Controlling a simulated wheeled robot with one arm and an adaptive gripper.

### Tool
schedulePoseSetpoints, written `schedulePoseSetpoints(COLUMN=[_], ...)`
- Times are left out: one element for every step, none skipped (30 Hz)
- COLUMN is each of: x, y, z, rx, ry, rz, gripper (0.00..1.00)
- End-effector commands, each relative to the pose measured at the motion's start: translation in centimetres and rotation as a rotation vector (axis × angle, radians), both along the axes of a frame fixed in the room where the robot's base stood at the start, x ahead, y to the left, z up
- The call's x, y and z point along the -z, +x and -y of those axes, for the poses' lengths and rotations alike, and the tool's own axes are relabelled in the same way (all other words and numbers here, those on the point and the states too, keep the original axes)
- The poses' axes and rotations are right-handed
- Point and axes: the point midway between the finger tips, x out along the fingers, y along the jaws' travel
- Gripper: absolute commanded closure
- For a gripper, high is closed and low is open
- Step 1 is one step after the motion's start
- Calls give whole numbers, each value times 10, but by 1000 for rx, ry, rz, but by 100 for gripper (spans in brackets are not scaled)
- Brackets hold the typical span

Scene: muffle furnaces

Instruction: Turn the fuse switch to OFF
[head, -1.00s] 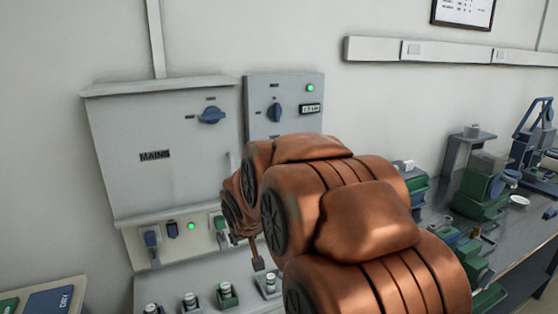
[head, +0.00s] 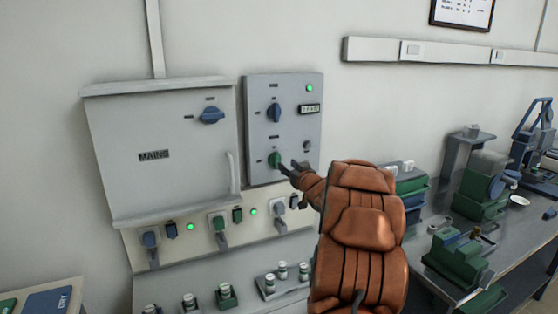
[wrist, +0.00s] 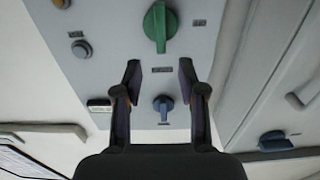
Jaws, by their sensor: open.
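The grey control panel (head: 292,160) on the wall carries a blue rotary switch (head: 274,113) above a green rotary switch (head: 275,159). Their labels are too small to read, so I cannot tell which is the fuse switch. My gripper (head: 287,170) is beside the green switch at the panel's lower part. The wrist view is upside down: the green switch (wrist: 160,27) stands with its handle upright, ahead of the fingertips, and the blue switch (wrist: 163,107) shows between the fingers. My gripper (wrist: 160,72) is open, with nothing between its tips but the panel face behind.
A MAINS box (head: 165,180) with its own blue switch (head: 212,115) hangs to the left. Below is a strip of sockets and plugs (head: 218,225). A bench (head: 420,265) with green equipment stands to the right. A digital display (head: 310,108) is beside the upper switch.

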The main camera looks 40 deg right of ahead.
Motion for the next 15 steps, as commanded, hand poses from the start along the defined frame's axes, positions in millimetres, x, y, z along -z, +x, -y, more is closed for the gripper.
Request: schedulePoseSetpoints(x=[0,-1,-1,-1,-1,-1,-1,-1,-1,-2,-2,-3,-2,-2,-1], y=[2,3,5,7,9,12,15,17,21,25,28,32,36,39,44], z=[0,1,1,2,2,3,3,4,5,6,8,10,11,12,14], rx=[-1,-1,-1,-2,-2,-2,-3,-3,-3,-3,-3,-3,-2,-2,-2], ry=[0,0,0,0,0,0,0,0,-1,-1,-2,-2,-2,-1,0], rz=[1,1,0,0,0,-1,-1,-1,-1,0,0,0,0,1,0], gripper=[59,59,59,59,59,59,59,59,59,59,59,59,59,59,59])
